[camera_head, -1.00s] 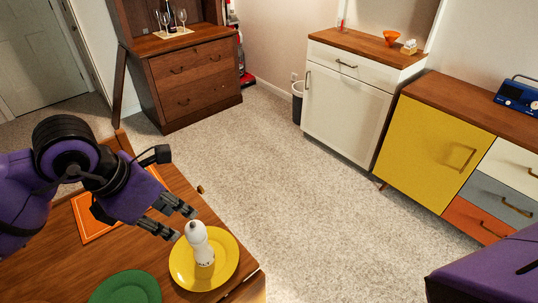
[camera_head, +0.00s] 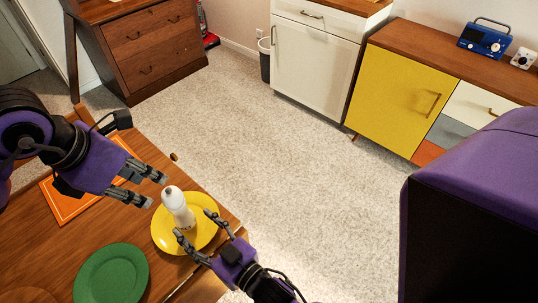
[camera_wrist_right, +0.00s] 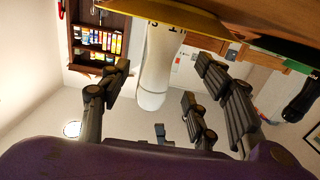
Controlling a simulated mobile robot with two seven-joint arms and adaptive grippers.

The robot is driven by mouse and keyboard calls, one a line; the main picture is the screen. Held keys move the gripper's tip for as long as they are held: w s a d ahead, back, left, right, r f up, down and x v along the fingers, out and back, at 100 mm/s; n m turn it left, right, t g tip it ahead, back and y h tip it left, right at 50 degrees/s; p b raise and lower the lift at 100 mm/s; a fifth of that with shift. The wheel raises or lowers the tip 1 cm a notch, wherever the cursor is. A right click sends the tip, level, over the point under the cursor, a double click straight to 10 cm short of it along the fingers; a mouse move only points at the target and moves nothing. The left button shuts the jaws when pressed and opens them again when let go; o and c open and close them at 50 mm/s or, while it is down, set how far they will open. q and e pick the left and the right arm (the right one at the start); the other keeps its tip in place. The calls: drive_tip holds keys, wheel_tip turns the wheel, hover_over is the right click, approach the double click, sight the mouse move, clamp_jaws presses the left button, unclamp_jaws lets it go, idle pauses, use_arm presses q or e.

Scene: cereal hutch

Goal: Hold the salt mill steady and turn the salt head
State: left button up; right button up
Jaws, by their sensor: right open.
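The white salt mill (camera_head: 178,205) stands upright on a yellow plate (camera_head: 163,237) on the wooden table. My left gripper (camera_head: 157,190) is left of the mill, open and empty, its fingertips just short of the mill's upper part. My right gripper (camera_head: 193,222) comes from the lower right, open, its fingertips close to the mill's lower body. In the right wrist view the mill (camera_wrist_right: 160,65) appears upside down in the gap between my right fingers (camera_wrist_right: 165,90); I see no finger closed on it.
A green plate (camera_head: 112,275) lies at the table's front, and an orange mat (camera_head: 72,200) lies behind my left arm. The table edge is just right of the yellow plate. Beyond it is open carpet (camera_head: 290,170), with cabinets farther back.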

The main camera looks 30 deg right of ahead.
sight(186, 215)
drive_tip(key=x, duration=0.7)
drive_tip(key=shift+w+f, duration=0.1)
drive_tip(key=shift+w, duration=0.35)
